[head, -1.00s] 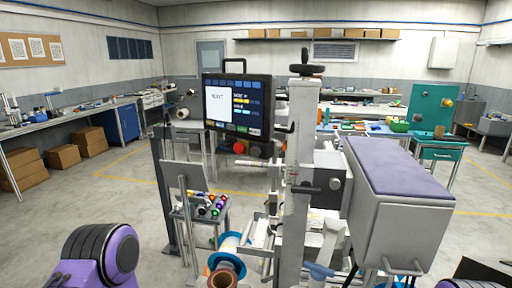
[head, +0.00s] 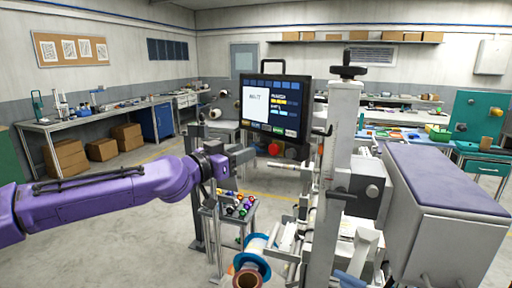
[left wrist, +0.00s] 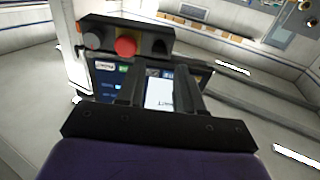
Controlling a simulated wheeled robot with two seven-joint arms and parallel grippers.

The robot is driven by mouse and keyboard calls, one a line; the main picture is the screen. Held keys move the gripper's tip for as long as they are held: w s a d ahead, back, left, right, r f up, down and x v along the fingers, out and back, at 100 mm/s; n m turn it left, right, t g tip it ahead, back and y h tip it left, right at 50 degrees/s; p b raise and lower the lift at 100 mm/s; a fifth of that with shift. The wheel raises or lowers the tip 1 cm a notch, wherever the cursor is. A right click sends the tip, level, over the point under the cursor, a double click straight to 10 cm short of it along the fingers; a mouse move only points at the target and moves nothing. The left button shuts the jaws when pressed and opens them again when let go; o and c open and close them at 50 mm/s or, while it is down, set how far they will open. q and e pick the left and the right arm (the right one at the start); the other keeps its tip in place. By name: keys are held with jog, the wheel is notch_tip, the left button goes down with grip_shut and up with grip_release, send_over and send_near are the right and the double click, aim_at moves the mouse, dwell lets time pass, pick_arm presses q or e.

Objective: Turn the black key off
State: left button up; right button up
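A monitor (head: 272,105) with a lit screen stands on the machine, with a control strip along its lower edge. In the left wrist view, where the monitor (left wrist: 110,80) appears upside down, the strip carries a grey knob (left wrist: 93,41), a red button (left wrist: 125,46) and a dark, blurred control (left wrist: 158,46) that looks like the black key. Its turn angle cannot be made out. My left gripper (head: 246,154) is just left of the strip in the head view. In the left wrist view its two fingers (left wrist: 158,72) are apart with nothing between them. My right gripper is out of view.
A metal column (head: 345,150) with a handwheel on top stands right of the monitor. A purple-topped grey box (head: 435,190) is farther right.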

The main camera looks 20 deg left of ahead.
aim_at(261, 146)
pick_arm(q)
jog(key=p+x, duration=0.1)
jog(key=x, duration=0.4)
jog(key=shift+w+d, duration=0.15)
jog(key=shift+w, duration=0.2)
grip_shut()
